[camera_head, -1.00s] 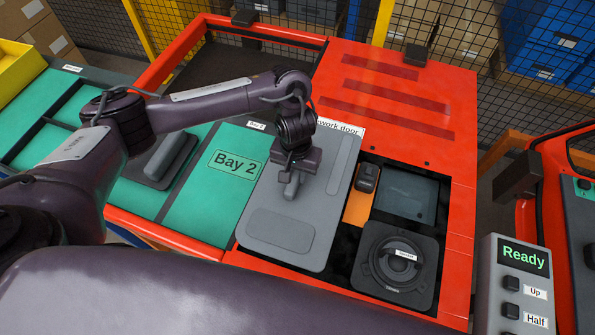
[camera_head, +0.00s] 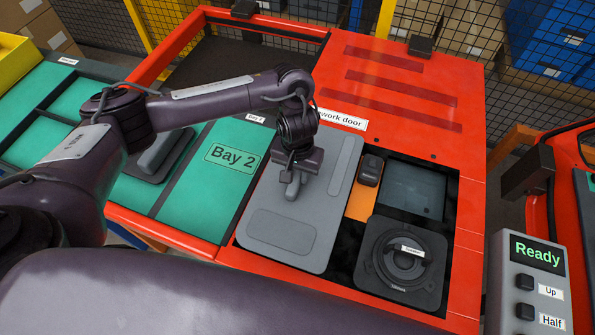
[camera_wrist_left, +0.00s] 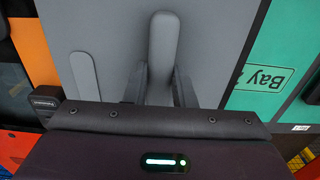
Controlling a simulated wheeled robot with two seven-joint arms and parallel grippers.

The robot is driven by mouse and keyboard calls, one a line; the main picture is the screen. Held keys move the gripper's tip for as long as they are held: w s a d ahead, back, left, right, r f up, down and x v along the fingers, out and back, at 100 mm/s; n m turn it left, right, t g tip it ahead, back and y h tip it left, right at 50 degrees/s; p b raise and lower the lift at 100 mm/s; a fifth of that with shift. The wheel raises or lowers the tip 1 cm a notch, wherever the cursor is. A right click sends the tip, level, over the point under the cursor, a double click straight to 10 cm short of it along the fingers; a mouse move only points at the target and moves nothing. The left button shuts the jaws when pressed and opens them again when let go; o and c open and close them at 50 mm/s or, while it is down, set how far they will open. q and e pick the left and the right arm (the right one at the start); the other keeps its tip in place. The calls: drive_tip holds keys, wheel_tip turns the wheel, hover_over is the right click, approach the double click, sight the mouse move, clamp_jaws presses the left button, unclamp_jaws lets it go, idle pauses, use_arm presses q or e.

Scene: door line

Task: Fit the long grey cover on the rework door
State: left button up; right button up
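The long grey cover (camera_head: 318,215) is a flat plate with rounded corners, two raised pads and an upright handle. My left gripper (camera_head: 296,172) points down and is shut on that handle. In the left wrist view the handle (camera_wrist_left: 164,50) stands between the two fingers (camera_wrist_left: 160,90). The cover lies over the left part of the red rework door (camera_head: 400,75), beside the green Bay 2 panel (camera_head: 215,190). Whether it touches the door or hovers just above cannot be told. What lies beneath it is hidden. My right gripper is not in view.
Right of the cover sit an orange strip (camera_head: 361,205) with a small black part, a dark rectangular panel (camera_head: 413,190) and a round black unit (camera_head: 402,255). A control box (camera_head: 528,280) reading Ready stands at right. Another dark handled cover (camera_head: 158,155) lies at left.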

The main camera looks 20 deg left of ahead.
use_arm(q)
clamp_jaws()
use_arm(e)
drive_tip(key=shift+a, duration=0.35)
use_arm(q)
drive_tip(key=shift+f, duration=0.15)
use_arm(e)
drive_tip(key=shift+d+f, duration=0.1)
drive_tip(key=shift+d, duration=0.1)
use_arm(q)
drive_tip(key=shift+f+b, duration=0.4)
drive_tip(key=shift+f, duration=0.25)
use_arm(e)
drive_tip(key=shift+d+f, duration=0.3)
use_arm(q)
drive_tip(key=shift+p, duration=0.3)
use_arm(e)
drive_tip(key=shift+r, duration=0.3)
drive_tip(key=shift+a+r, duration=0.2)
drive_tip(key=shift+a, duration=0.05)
use_arm(q)
drive_tip(key=o, duration=0.6)
unclamp_jaws()
drive_tip(key=shift+f, duration=0.1)
